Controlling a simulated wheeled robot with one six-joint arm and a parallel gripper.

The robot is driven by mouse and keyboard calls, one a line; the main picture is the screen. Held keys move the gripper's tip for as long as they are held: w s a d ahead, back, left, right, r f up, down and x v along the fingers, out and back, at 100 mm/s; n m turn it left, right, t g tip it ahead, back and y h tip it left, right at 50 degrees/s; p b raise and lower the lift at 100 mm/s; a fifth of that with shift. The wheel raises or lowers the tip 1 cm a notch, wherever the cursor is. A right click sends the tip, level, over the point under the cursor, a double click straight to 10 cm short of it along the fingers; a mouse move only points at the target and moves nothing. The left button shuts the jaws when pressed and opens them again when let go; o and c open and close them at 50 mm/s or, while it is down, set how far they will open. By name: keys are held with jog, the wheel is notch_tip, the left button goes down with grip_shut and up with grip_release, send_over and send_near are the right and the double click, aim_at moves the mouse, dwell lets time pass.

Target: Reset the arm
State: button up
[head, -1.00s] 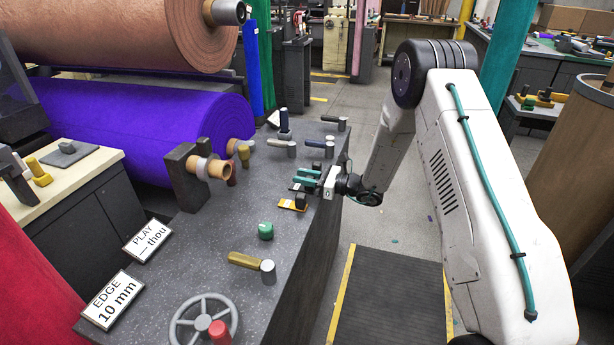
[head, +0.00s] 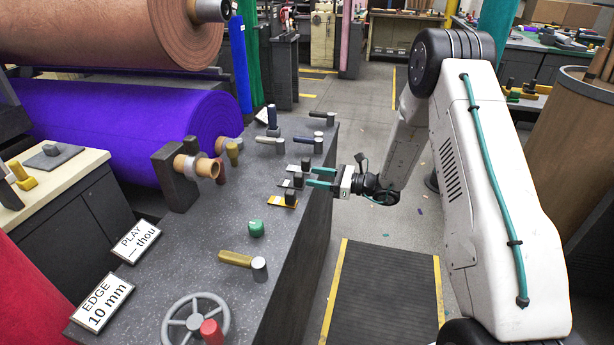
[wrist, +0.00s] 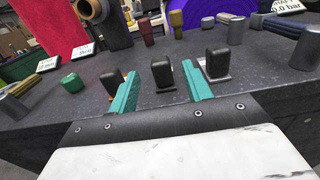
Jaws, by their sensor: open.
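My gripper (head: 322,177) has teal fingers and is at the right edge of the dark speckled bench (head: 200,262). Its fingers point left toward a row of small black-knobbed switches. In the wrist view the gripper (wrist: 160,90) is open, with a dark knob (wrist: 162,72) showing between and beyond the fingertips. A second dark knob (wrist: 112,82) stands by the left finger and a third (wrist: 216,63) by the right finger. Nothing is held. I cannot tell whether a finger touches a knob.
On the bench are a green knob (head: 256,228), a brass-handled lever (head: 240,260), a grey handwheel (head: 195,318) and two signs, EDGE 10 mm (head: 101,302) and PLAY (head: 136,241). A purple felt roll (head: 150,125) lies behind. Floor with a dark mat (head: 385,290) is clear at right.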

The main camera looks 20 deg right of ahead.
jog(key=shift+s+d, duration=0.1)
jog(key=shift+d, duration=0.05)
dwell(0.3)
jog(key=s+a+r+n+g+h, duration=0.1)
jog(key=s+a+r+n+g, duration=0.25)
jog(key=s+n+g, duration=0.4)
jog(key=s+a+r+n+g+h, duration=0.15)
jog(key=s+r+n+g, duration=0.3)
jog(key=s, duration=0.65)
jog(key=s+d+r+n+t+h, duration=0.2)
jog(key=s+r+n+h, duration=0.4)
jog(key=s, duration=0.6)
jog(key=s+d+r+n+t+h, duration=0.1)
jog(key=s+d+r+n+h, duration=0.3)
jog(key=s+r, duration=0.7)
jog(key=shift+s+d+n+t+h, duration=0.25)
jog(key=shift+s+n+t+h, duration=0.15)
jog(key=shift+s+n+h, duration=0.7)
